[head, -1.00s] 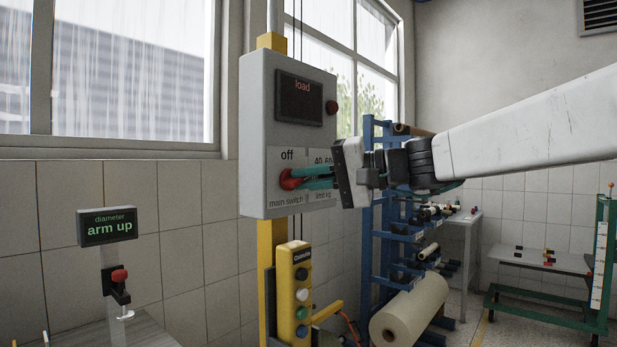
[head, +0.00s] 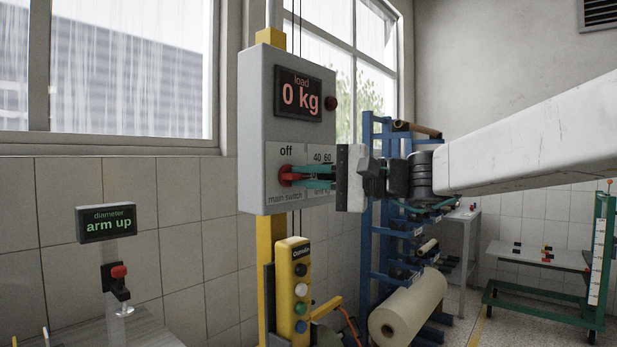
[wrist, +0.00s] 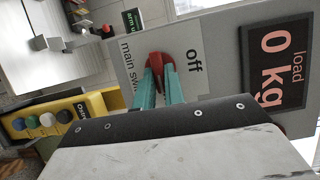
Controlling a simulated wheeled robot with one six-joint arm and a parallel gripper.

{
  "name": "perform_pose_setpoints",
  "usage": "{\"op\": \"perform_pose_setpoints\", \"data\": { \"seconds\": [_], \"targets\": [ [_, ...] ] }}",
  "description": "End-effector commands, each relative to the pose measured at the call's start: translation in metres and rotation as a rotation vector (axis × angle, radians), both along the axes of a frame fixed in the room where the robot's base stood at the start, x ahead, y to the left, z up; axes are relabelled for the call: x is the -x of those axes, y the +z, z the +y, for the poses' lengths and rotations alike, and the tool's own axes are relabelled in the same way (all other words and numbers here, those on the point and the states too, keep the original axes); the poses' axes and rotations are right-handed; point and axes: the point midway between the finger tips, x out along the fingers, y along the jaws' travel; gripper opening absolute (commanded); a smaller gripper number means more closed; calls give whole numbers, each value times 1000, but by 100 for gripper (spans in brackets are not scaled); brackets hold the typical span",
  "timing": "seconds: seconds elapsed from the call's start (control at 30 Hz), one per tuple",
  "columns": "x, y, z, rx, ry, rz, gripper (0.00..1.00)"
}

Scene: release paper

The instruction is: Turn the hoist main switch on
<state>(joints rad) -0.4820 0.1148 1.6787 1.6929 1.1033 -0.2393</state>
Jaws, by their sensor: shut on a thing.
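The hoist control box (head: 256,110) is a grey cabinet on a yellow post. Its load display (head: 300,94) is lit and reads "0 kg"; it also shows in the wrist view (wrist: 275,60). The red main switch knob (head: 285,175) sits on the panel under the word "off", above the label "main switch". In the wrist view the red knob (wrist: 156,62) is between my teal fingertips. My gripper (head: 296,177) reaches in from the right and is shut on the knob. The fingers hide part of the knob and of the limit dial beside it.
A yellow pendant with several buttons (head: 293,290) hangs below the box. A blue rack with rolls (head: 372,240) stands behind my gripper. A diameter display reading "arm up" (head: 107,224) is at left. A green-framed bench (head: 540,258) stands at right.

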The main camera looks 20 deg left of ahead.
Motion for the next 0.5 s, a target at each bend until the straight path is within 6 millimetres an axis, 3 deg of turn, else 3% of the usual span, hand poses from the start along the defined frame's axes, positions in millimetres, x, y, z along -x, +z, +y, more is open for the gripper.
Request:
{"op": "perform_pose_setpoints", "data": {
  "seconds": [0.13,0.2,0.23,0.5],
  "targets": [
    [0,-2,0,3,2,3,0],
    [0,-2,0,3,2,3,25],
    [0,-2,0,3,2,3,33],
    [0,-1,0,1,0,1,33]
  ]
}}
